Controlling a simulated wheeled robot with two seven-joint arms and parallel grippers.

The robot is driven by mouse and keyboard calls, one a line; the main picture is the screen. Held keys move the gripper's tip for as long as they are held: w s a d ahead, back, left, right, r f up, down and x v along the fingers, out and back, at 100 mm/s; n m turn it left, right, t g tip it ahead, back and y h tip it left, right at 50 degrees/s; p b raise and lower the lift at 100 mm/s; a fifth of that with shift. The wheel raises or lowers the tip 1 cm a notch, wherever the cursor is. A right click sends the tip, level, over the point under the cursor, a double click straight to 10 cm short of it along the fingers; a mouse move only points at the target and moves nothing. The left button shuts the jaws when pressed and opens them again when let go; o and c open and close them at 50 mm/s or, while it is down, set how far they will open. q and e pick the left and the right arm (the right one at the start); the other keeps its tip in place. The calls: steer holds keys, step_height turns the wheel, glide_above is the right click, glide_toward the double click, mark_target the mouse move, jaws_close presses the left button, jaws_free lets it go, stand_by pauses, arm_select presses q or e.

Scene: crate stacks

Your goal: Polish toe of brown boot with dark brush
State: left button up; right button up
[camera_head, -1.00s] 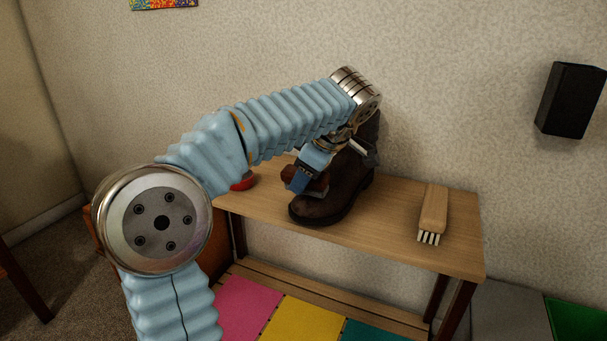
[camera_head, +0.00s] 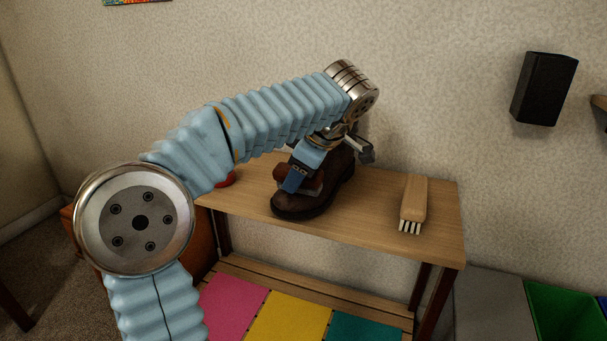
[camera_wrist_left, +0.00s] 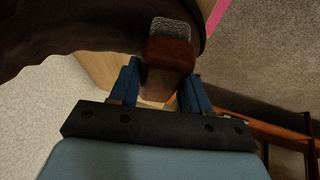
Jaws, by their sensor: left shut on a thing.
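The dark brown boot (camera_head: 312,206) stands upright on the wooden bench top, toe toward the lower left. Its upper part is partly hidden by my left arm. My left gripper (camera_head: 297,179) is just above the boot's front, shut on a dark reddish-brown brush (camera_head: 313,185). In the left wrist view the brush (camera_wrist_left: 168,54) sits between the blue fingers, with grey bristles against or very near the dark boot (camera_wrist_left: 75,28); I cannot tell if they touch. A second brush (camera_head: 415,200), light wood with white bristles, lies at the bench's right. My right gripper is not in view.
A red round object (camera_head: 227,181) is partly hidden behind my arm on the bench (camera_head: 375,232). The lower shelf has pink, yellow and teal squares (camera_head: 290,318). A black speaker (camera_head: 543,89) hangs on the wall. A green bin (camera_head: 562,312) stands at lower right.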

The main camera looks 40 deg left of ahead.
mark_target(283, 164)
arm_select(q)
steer(key=shift+s+a, duration=0.15)
steer(key=shift+a, duration=2)
steer(key=shift+d+f, duration=0.15)
steer(key=shift+d, duration=1.35)
steer(key=shift+w+d, duration=0.2)
steer(key=shift+d, duration=1.35)
steer(key=shift+s+a, duration=0.1)
steer(key=shift+a, duration=1.35)
steer(key=shift+s+a, duration=0.1)
steer(key=shift+a, duration=1.5)
steer(key=shift+s+r+p, duration=0.2)
steer(key=shift+r+p, duration=0.5)
steer(key=shift+r, duration=0.35)
steer(key=shift+s+r+p, duration=0.2)
steer(key=shift+r+p, duration=0.5)
steer(key=shift+r, duration=0.3)
steer(key=shift+s+r+p, duration=0.2)
steer(key=shift+r+p, duration=0.5)
steer(key=shift+r, duration=0.35)
steer(key=shift+r, duration=0.15)
